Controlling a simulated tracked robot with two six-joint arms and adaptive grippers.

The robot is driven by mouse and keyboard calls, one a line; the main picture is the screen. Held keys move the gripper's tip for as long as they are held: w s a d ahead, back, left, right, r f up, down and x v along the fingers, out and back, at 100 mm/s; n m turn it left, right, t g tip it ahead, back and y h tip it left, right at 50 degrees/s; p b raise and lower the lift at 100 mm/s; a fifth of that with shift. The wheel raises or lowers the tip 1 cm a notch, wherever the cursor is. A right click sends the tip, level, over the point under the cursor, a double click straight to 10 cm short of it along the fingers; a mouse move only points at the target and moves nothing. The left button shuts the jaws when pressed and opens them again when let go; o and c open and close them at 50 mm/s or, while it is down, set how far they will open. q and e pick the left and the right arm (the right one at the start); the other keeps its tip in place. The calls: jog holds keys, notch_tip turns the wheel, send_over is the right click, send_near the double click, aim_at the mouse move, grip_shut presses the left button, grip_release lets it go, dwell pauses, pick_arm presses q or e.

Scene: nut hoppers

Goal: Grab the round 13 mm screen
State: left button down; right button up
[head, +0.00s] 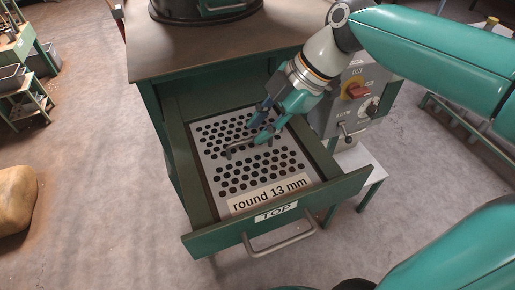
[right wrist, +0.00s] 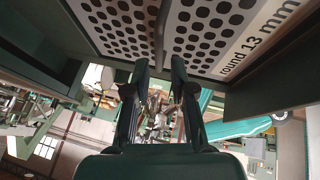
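The round 13 mm screen (head: 241,184) is a light grey plate with round holes and a label reading "round 13 mm". It lies flat in the pulled-out green drawer (head: 225,238) marked TOP. A thin bar handle (head: 240,145) stands across its middle. My right gripper (head: 261,132) is above the screen at the handle, its fingers apart. In the right wrist view the handle (right wrist: 160,35) runs between the two open fingers (right wrist: 159,64); I cannot tell if either touches it. My left gripper is not in view.
The drawer front has a metal pull (head: 282,243). A grey control box (head: 355,98) with a red switch stands right of the drawer, close to my right arm. A green cart (head: 22,75) and a tan rounded object (head: 15,199) are at left. The floor between is clear.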

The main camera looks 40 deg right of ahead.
aim_at(252, 140)
jog(key=p+x, duration=0.1)
jog(key=x, duration=0.4)
jog(key=shift+s+d+f, duration=0.1)
jog(key=shift+d+f, duration=0.05)
grip_shut()
